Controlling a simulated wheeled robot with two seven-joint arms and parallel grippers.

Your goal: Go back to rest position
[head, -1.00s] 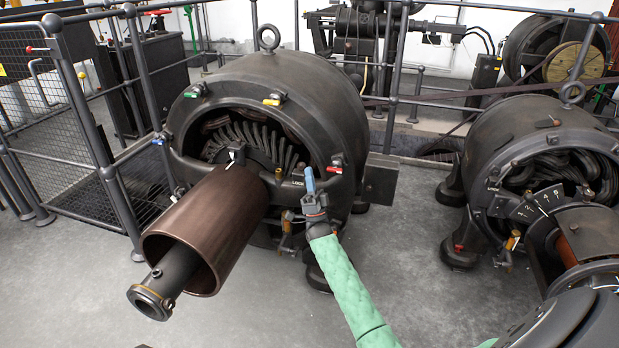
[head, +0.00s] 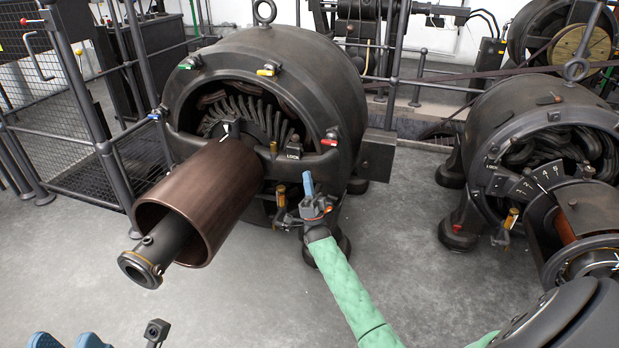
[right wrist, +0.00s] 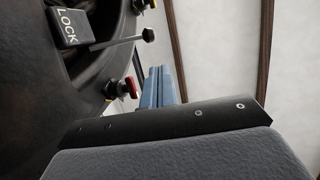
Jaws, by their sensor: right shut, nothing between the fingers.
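My right gripper (head: 308,180), on the green-sleeved arm, has its blue fingers together and empty. It is in front of the near dynamo (head: 300,75), just below and right of the LOCK block (head: 293,154). In the right wrist view its blue fingers (right wrist: 160,85) lie side by side, near a red-knobbed latch (right wrist: 127,88) and the LOCK block (right wrist: 67,24). My left gripper (head: 67,341) shows only at the bottom left edge of the head view. Its two blue fingers are apart, with bare floor around them; the rest is cut off.
A brown cylinder on a shaft (head: 200,205) juts from the near dynamo, left of my right gripper. An orange-handled part (head: 281,197) is close beside that gripper. A second dynamo (head: 535,120) stands at right. Railings (head: 105,150) stand at left. The floor between the dynamos is clear.

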